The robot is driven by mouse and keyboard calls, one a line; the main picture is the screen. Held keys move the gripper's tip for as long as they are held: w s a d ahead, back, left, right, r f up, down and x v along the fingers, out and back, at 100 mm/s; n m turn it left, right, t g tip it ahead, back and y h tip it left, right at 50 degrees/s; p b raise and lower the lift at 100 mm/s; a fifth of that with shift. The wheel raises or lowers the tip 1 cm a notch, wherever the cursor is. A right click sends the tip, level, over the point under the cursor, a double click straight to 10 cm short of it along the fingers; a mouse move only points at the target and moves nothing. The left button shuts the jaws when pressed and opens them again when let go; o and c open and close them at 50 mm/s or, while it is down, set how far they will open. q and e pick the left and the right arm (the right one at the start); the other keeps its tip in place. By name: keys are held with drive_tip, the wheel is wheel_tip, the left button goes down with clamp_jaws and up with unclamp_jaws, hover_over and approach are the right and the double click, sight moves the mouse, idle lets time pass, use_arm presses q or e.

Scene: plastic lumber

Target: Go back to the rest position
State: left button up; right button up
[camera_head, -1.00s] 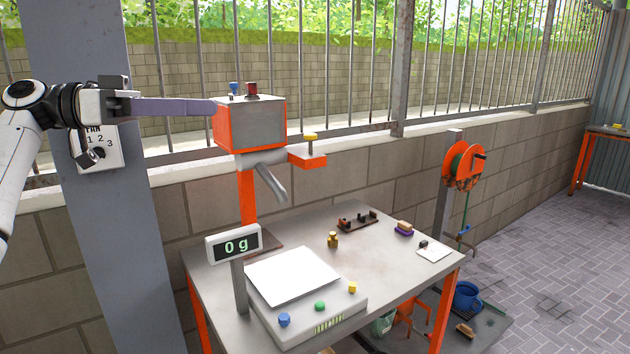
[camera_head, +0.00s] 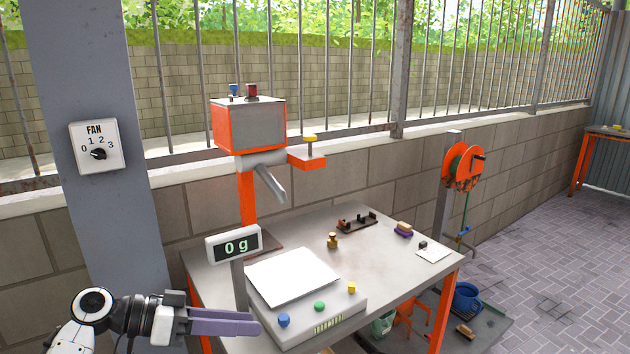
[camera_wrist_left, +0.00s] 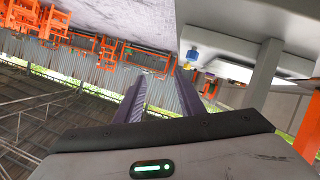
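My left gripper (camera_head: 258,323) is low at the left in the head view, beside the front left of the scale. Its purple fingers point right and hold nothing. In the left wrist view the fingers (camera_wrist_left: 160,82) stand apart with an empty gap between them. My right gripper is not in view.
The metal table (camera_head: 385,262) bears a scale (camera_head: 350,306) whose display (camera_head: 234,244) reads 0 g. An orange machine (camera_head: 249,125) stands behind it. A fan switch (camera_head: 97,147) is on the grey post (camera_head: 75,60). An orange reel (camera_head: 463,166) stands at the right.

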use_arm(q)
drive_tip(key=w+a+f+n+t+y, duration=0.4)
drive_tip(key=w+a+n+t+y, duration=0.3)
drive_tip(key=w+a, duration=0.45)
drive_tip(key=w+a+r+t+y, duration=0.5)
drive_tip(key=a+r+y, duration=0.3)
drive_tip(key=a+r, duration=0.3)
drive_tip(key=s+d+f+g+h, duration=0.15)
drive_tip(key=s+d+f, duration=0.35)
drive_tip(key=s+f, duration=0.6)
drive_tip(key=s+d+f+g+h, duration=0.15)
drive_tip(key=s+d+f, duration=0.4)
drive_tip(key=f, duration=0.85)
drive_tip(key=s+d+f+g, duration=0.1)
drive_tip(key=s+d+f, duration=0.2)
drive_tip(key=s, duration=0.6)
drive_tip(key=s+d+f+g, duration=0.2)
drive_tip(key=s+d+f, duration=0.1)
drive_tip(key=s, duration=0.7)
drive_tip(key=s+d+f+g+h, duration=0.1)
drive_tip(key=s+d+f, duration=0.2)
drive_tip(key=s, duration=0.6)
wheel_tip(320, 180, down, 3)
drive_tip(key=shift+s+r+g, duration=0.2)
drive_tip(key=shift+s+g, duration=0.1)
drive_tip(key=shift+g, duration=0.1)
